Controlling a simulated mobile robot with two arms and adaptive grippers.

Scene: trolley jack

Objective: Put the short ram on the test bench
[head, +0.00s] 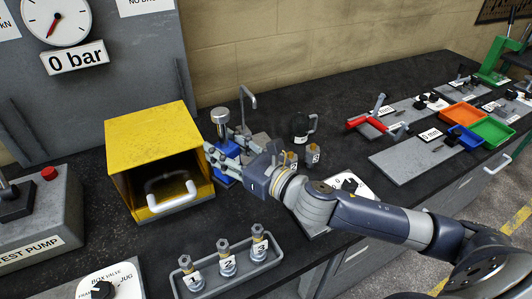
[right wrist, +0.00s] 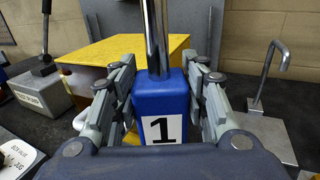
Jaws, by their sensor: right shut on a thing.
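A blue ram (head: 224,165) with a chrome rod and round top stands upright just right of the yellow box. In the right wrist view the ram (right wrist: 160,100) carries a white label with a black 1. My right gripper (head: 222,152) is shut on the ram's blue body, one finger on each side. I cannot tell whether the ram's foot touches the bench top. The test bench has a dark top (head: 340,105) and a yellow box (head: 150,133) with an open front and a pale handle (head: 170,190). My left gripper is not in view.
A gauge (head: 55,20) reads 0 bar above the box. A hooked stand (head: 247,95) and a dark jug (head: 301,126) stand behind my gripper. The test pump (head: 40,225) is at left.

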